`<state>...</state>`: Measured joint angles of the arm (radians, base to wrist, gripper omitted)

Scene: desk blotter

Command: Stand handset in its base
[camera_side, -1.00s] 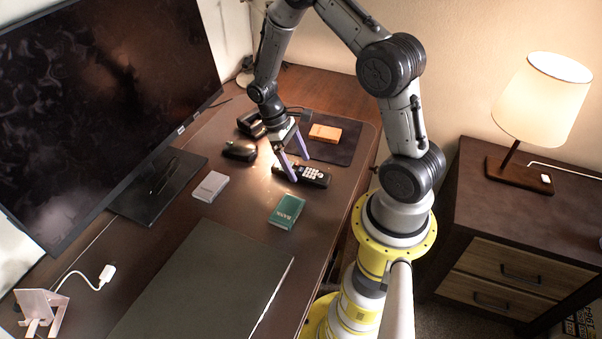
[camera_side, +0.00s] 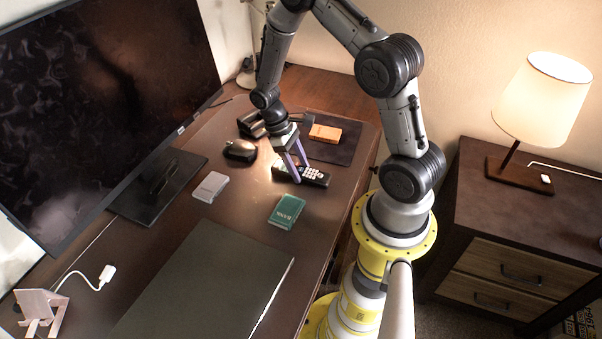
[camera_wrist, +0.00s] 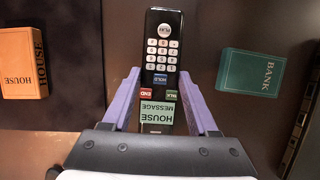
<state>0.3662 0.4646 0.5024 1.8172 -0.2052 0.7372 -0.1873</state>
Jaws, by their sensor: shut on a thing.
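The handset (camera_side: 318,178) is black with white number keys and lies flat on the desk. My gripper (camera_side: 300,173) points down at it, with its purple fingers closed on the handset's two sides.
An orange HOUSE box (camera_side: 325,133) lies on a dark mat (camera_side: 345,151). A green BANK box (camera_side: 286,211) lies nearer the camera. A black mouse (camera_side: 240,150) and a small grey box (camera_side: 210,187) are to the left. The monitor (camera_side: 110,90) stands at far left.

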